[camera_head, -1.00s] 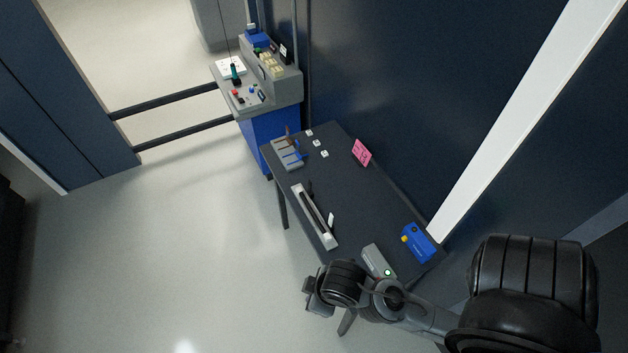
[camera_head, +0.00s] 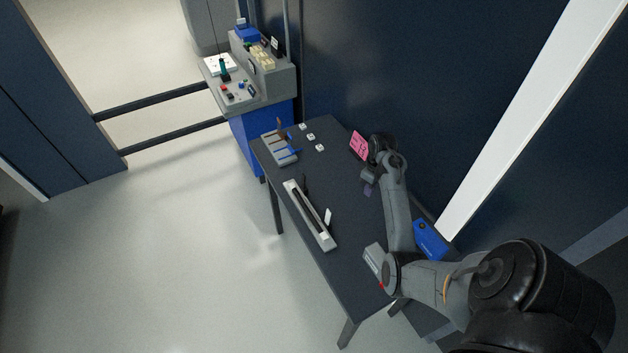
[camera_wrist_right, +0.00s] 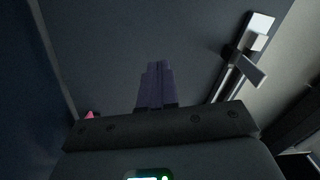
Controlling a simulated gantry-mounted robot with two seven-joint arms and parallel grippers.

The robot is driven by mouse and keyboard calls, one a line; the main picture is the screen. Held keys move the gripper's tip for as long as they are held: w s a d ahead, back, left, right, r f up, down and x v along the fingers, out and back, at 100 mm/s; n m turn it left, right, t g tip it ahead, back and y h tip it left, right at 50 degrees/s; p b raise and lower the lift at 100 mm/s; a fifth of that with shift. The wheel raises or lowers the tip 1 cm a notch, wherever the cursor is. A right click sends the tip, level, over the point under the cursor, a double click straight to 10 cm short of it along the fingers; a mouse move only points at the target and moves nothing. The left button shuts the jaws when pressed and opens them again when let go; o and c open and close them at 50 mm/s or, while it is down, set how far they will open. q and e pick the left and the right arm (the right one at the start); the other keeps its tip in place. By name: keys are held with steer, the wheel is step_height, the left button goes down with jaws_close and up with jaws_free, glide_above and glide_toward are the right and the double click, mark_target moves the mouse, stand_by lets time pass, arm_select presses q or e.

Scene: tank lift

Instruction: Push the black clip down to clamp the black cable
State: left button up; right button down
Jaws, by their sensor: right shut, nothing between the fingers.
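A grey block (camera_head: 279,149) with a raised brown piece and blue strips sits at the table's far left corner. A black clip and black cable are too small to tell apart there. A long pale holder (camera_head: 318,233) with a dark strip along it lies on the table's left side; part of a similar pale rail (camera_wrist_right: 236,73) shows in the right wrist view. My right gripper (camera_head: 368,189) is over the table, right of the holder and apart from it. Its fingers (camera_wrist_right: 156,68) are shut and empty. My left gripper is not in view.
The dark table (camera_head: 345,212) has a clear middle. A pink note (camera_head: 359,145) stands close beside my right wrist. A blue box (camera_head: 430,240) and a grey box (camera_head: 375,257) lie near my right arm. A control console (camera_head: 258,85) stands beyond the table.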

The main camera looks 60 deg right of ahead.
arm_select(q)
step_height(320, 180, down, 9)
steer(key=b, duration=0.7)
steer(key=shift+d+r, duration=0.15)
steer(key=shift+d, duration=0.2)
arm_select(e)
steer(key=w+d+r+m+t+y, duration=0.1)
steer(key=w+d+r+t, duration=0.1)
steer(key=w, duration=0.5)
steer(key=w+d+r+m+t+y, duration=0.1)
steer(key=w+d+r+t, duration=0.1)
steer(key=w+t, duration=0.3)
steer(key=shift+w+r, duration=0.6)
steer(key=shift+w, duration=0.35)
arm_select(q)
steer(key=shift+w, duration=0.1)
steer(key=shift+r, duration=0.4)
arm_select(e)
glide_toward(303, 181)
steer(key=shift+w+d+f, duration=0.15)
steer(key=shift+w+f, duration=1.55)
steer(key=shift+f, duration=0.2)
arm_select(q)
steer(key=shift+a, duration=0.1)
